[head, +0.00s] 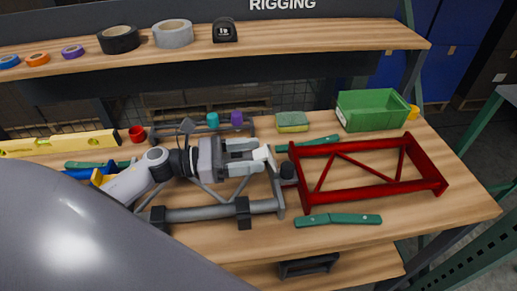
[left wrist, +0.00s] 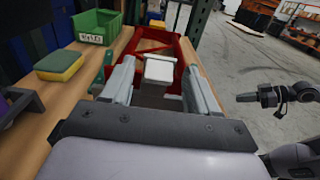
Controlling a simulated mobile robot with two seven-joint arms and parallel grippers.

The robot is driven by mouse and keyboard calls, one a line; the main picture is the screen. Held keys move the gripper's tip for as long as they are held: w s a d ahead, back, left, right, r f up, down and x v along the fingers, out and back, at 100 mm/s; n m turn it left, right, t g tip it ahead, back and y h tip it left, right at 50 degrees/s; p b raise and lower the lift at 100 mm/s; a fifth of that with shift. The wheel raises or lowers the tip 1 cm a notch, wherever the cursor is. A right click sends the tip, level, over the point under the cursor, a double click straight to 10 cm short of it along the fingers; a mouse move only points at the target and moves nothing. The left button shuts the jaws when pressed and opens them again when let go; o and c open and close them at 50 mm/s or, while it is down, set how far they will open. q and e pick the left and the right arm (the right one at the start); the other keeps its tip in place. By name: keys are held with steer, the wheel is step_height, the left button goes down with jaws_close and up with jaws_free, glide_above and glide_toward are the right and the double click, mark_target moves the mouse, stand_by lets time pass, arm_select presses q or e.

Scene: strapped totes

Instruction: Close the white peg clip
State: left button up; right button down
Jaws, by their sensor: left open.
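The white peg clip (head: 264,156) is a small white block at the right end of the grey tube frame (head: 205,213), near a dark knob (head: 288,170). In the left wrist view the clip (left wrist: 159,70) shows as a pale plate between and beyond the fingers. My left gripper (head: 252,156) is open, its two fingers pointing right toward the clip. In the left wrist view its fingers (left wrist: 160,88) stand apart on either side of the clip, with gaps visible.
A red frame (head: 318,192) lies just right of the clip. Green-handled tools (head: 338,220) lie in front of and behind it. A green bin (head: 372,112) and a sponge (head: 292,122) stand at the back. A shelf (head: 300,45) with tape rolls overhangs the bench.

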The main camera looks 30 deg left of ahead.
arm_select(q)
steer(key=shift+x, duration=1.1)
steer(key=c, duration=0.9)
